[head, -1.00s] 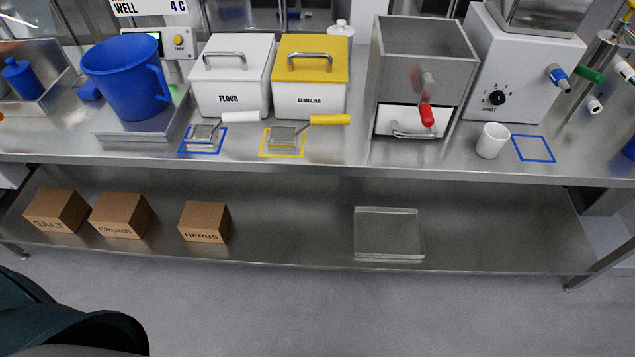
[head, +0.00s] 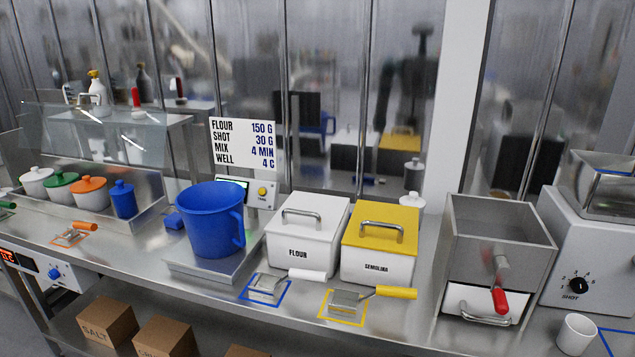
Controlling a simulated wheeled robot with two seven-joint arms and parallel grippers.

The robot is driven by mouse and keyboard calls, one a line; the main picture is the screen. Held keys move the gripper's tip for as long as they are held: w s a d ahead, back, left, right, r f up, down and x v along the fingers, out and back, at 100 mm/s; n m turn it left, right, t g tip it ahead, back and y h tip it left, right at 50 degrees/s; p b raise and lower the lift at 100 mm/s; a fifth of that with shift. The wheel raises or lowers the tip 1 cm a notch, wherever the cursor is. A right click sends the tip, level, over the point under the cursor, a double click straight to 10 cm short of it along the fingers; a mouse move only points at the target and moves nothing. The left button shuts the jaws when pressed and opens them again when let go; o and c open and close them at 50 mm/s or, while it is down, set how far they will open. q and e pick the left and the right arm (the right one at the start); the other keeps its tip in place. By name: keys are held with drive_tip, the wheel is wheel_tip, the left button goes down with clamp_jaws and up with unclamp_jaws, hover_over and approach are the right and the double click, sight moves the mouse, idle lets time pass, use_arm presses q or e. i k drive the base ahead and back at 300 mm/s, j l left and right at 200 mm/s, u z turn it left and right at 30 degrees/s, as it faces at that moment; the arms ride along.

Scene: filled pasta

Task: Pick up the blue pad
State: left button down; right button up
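A small blue pad (head: 174,220) lies on the steel counter just left of the large blue jug (head: 205,225), partly behind it. The jug stands on a flat steel platform (head: 190,268) and hides part of the area behind. Neither of my grippers shows in the head view.
A white flour bin (head: 292,248) and a yellow-lidded semolina bin (head: 375,262) stand right of the jug. A display (head: 262,193) is behind it. Lidded pots (head: 90,195) sit in a steel tray at left. Two scoops lie in front of the bins.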

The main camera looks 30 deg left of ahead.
sight(173, 220)
drive_tip(key=u, duration=1.75)
